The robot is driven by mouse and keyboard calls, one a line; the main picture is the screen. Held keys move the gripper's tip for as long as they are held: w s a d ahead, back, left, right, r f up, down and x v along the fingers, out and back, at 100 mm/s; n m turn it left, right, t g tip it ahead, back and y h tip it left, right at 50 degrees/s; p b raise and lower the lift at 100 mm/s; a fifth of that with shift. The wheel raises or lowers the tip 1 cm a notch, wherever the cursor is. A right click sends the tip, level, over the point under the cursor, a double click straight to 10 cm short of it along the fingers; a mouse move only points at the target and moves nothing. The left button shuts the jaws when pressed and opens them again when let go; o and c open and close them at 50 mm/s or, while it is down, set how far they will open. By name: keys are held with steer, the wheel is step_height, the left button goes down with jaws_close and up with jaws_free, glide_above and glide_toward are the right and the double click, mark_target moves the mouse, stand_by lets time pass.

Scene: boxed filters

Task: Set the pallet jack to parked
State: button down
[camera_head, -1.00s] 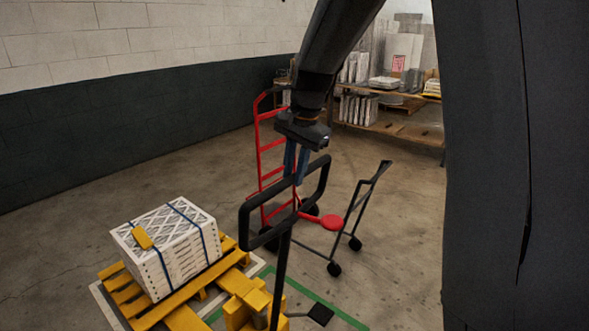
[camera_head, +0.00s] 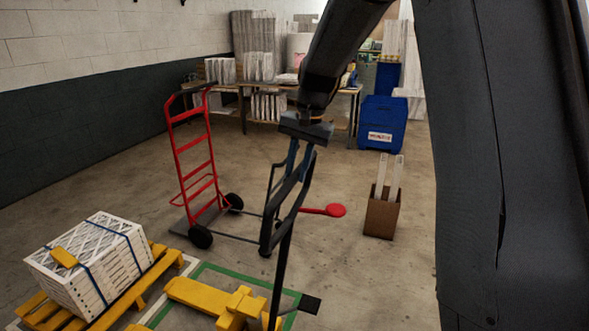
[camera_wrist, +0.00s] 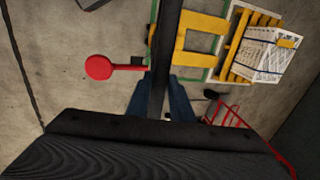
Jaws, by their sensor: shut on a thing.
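The yellow pallet jack (camera_head: 232,308) stands low in the head view, and its forks (camera_wrist: 203,40) show in the wrist view. Its black loop handle (camera_head: 268,225) rises on a dark shaft. A red lever with a round pad (camera_head: 336,210) sticks out to the right near the handle; the pad (camera_wrist: 98,67) is left of the dark bar in the wrist view. My gripper (camera_head: 297,160) is shut on the handle's top. Its blue fingers (camera_wrist: 161,97) sit on both sides of the dark bar. Green floor tape (camera_head: 232,274) runs beside and around part of the jack.
A wooden yellow pallet (camera_head: 150,280) with strapped boxed filters (camera_head: 92,262) is left of the jack. A red hand truck (camera_head: 196,165) stands behind. A cardboard box (camera_head: 383,215) and a blue bin (camera_head: 382,122) are to the right. Open floor lies between.

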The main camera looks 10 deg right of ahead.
steer(key=shift+s+d+f, duration=0.15)
steer(key=shift+s+d, duration=0.55)
steer(key=c, duration=1.6)
jaws_free()
steer(key=shift+w, duration=0.1)
steer(key=shift+r, duration=0.2)
steer(key=r+b, duration=0.1)
steer(key=r, duration=0.1)
steer(key=d+r, duration=0.1)
steer(key=r, duration=0.2)
steer(key=r+b, duration=0.1)
steer(key=r, duration=0.1)
steer(key=shift+s+d+r+b, duration=0.2)
steer(key=shift+s+b, duration=0.1)
steer(key=shift+s, duration=0.1)
steer(key=shift+a, duration=0.15)
